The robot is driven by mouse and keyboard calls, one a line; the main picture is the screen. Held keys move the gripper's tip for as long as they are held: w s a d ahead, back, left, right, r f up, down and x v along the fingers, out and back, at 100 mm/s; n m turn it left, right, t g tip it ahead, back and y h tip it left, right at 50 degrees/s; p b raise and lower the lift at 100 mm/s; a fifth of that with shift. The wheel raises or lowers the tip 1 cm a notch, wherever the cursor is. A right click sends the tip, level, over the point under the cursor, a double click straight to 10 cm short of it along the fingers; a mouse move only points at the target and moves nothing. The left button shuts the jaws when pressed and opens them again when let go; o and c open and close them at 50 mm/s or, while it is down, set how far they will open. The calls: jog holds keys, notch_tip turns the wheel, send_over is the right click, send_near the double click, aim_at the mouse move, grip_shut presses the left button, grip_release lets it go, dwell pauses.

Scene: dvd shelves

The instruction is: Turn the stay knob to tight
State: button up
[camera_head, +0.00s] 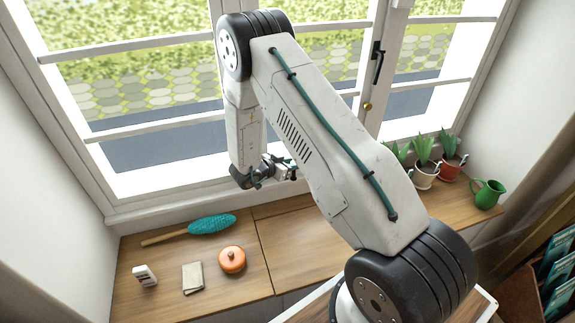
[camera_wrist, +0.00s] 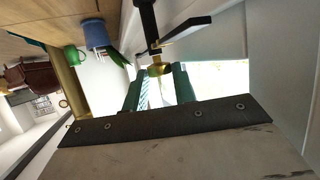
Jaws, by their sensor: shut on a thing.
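The stay knob (camera_wrist: 157,69) is a small brass piece on a black metal stay (camera_wrist: 149,27), seen at the top middle of the wrist view. My gripper (camera_wrist: 158,73) has its two green fingers on either side of the knob, shut on it. In the head view my gripper (camera_head: 286,172) is low against the window, just above the sill, partly behind my arm. The knob it holds cannot be made out there, and any mark showing its setting is not readable.
A black window handle (camera_head: 377,63) sits above another brass knob (camera_head: 367,106) on the frame. Potted plants (camera_head: 424,176) and a green jug (camera_head: 487,194) stand right. A teal brush (camera_head: 212,225), orange pot (camera_head: 232,260), folded cloth (camera_head: 193,277) and white block (camera_head: 145,275) lie left.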

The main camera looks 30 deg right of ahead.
jog(key=shift+w+a+r, duration=0.15)
jog(key=shift+w, duration=0.2)
jog(key=o, duration=1)
jog(key=shift+s+v, duration=0.2)
jog(key=shift+v, duration=3.65)
